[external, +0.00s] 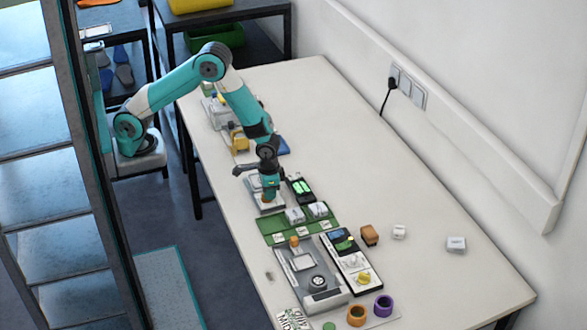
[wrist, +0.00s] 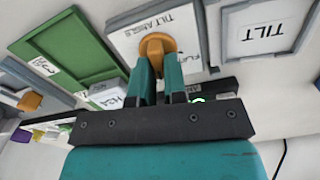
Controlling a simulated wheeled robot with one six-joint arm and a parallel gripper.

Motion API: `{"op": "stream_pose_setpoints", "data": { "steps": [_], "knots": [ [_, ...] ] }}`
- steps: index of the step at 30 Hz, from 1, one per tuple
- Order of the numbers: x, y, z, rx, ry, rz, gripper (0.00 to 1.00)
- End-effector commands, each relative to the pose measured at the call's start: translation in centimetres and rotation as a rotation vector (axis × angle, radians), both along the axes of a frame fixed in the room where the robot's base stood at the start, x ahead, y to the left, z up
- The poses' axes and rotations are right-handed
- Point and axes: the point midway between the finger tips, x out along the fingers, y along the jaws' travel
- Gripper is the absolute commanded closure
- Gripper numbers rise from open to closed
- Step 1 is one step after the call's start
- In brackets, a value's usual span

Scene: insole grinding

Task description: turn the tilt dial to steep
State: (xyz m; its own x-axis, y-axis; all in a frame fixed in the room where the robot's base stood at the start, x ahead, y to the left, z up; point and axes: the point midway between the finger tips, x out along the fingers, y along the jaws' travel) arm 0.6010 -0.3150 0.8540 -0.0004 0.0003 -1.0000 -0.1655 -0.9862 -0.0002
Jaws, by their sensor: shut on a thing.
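The tilt dial is an orange knob (wrist: 157,44) on a white plate (wrist: 128,42) marked "TILT ANGLE". A partly covered label beside the knob seems to read "FLAT". My gripper (wrist: 158,66) is shut on the knob, with one teal finger on each side. In the external view my gripper (external: 270,192) points down over the small grey-white unit (external: 268,209). The knob's pointer direction and any steep mark cannot be made out.
A framed "TILT" sign (wrist: 262,30) lies beside the dial plate. A green tray (external: 268,226) with white labelled blocks (external: 318,209) lies close by. A black device with green lights (external: 301,189) stands right of my gripper. The right side of the table is mostly clear.

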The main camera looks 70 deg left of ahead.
Motion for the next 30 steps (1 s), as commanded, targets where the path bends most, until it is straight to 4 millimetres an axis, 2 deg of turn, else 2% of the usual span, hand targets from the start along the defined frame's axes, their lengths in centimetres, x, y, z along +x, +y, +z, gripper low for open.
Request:
{"op": "stream_pose_setpoints", "data": {
  "steps": [18,30],
  "knots": [
    [-0.19,-0.56,0.1,-0.001,-0.002,-0.57,1.0],
    [-0.33,-0.7,0.1,-0.001,-0.003,-0.802,1.0]
  ]
}}
